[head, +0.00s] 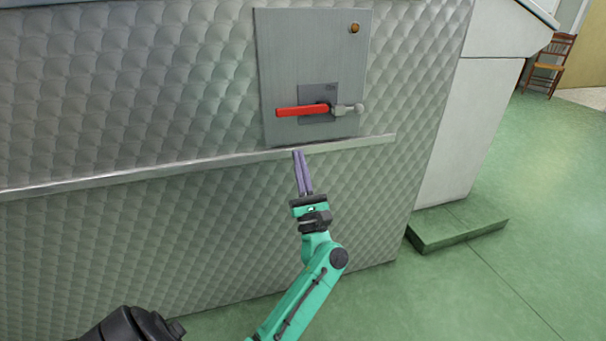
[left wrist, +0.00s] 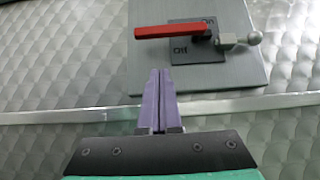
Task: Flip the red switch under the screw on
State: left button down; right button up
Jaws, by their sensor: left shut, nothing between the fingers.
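The red switch (head: 302,110) is a lever lying nearly level across a dark square plate (head: 318,90) on a grey metal panel (head: 280,60). A metal arm with a ball end sticks out to its right. In the left wrist view the red lever (left wrist: 165,32) points left, with lettering on the plate (left wrist: 200,53) above and below it. My left gripper (head: 299,153) is shut and empty, its purple fingers pointing up just below the panel's lower edge, apart from the lever. The fingers also show in the left wrist view (left wrist: 159,72). My right gripper is not in view.
A metal rail (head: 150,174) runs along the quilted metal wall under the panel. A green step (head: 455,226) stands at the right; a wooden chair (head: 552,65) is far back. Green floor is free at right.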

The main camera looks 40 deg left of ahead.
aim_at(304, 108)
pick_arm(q)
jog(key=r, duration=0.2)
jog(key=w+a+r, duration=0.1)
jog(key=r, duration=0.1)
jog(key=a+r+p, duration=0.1)
jog(key=r, duration=0.1)
jog(key=shift+w+a+r, duration=0.1)
jog(key=shift+w+r, duration=0.2)
jog(key=shift+r, duration=0.05)
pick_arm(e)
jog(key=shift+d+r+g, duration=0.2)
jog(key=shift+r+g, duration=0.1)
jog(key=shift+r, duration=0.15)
